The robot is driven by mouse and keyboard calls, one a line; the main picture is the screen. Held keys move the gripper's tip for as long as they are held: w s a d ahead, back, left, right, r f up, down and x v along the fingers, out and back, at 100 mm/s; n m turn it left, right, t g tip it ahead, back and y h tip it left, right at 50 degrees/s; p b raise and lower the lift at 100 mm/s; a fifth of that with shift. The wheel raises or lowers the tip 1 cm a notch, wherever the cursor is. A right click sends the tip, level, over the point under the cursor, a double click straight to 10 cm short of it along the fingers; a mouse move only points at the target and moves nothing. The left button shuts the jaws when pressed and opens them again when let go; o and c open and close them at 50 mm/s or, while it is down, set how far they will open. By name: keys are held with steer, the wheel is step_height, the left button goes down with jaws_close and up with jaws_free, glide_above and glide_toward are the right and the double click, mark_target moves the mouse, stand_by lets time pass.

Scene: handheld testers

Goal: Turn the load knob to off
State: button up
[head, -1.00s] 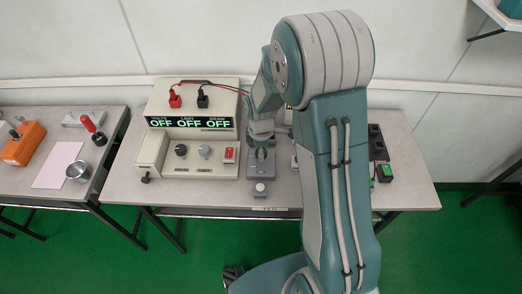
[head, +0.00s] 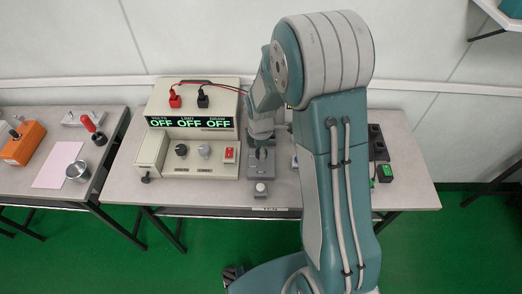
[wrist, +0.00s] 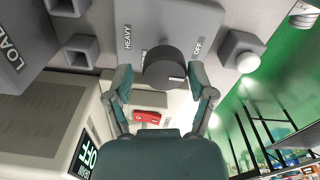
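The load knob (wrist: 166,66) is a dark round knob on a grey load box (wrist: 205,18) in the wrist view. HEAVY is printed to its left and OFF to its right; a label between is partly hidden. Its white mark shows on the lower right part of its face. My gripper (wrist: 160,76) has one finger on each side of the knob. The right finger is close to the knob, and a gap shows at the left finger; contact is unclear. In the head view my gripper (head: 261,153) is over the load box (head: 257,172), hiding the knob.
A white push button (wrist: 242,50) sits beside the knob, and square sockets (wrist: 78,50) are on the other side. The beige power supply (head: 190,160) stands close at left with a red switch (head: 229,154). Its displays read OFF. A black box (head: 377,142) is at right.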

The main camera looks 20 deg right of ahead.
steer(key=shift+s+r, duration=0.1)
stand_by(0.3)
step_height(320, 180, up, 12)
stand_by(0.4)
steer(key=shift+a+f, duration=0.1)
steer(key=shift+f, duration=0.1)
steer(key=s+r+m+t, duration=0.2)
steer(key=s+r+m, duration=0.5)
steer(key=s, duration=0.3)
steer(key=s+r+m+t, duration=0.3)
steer(key=s+r+m, duration=0.5)
steer(key=s, duration=0.3)
steer(key=shift+m, duration=0.9)
steer(key=shift+w, duration=0.2)
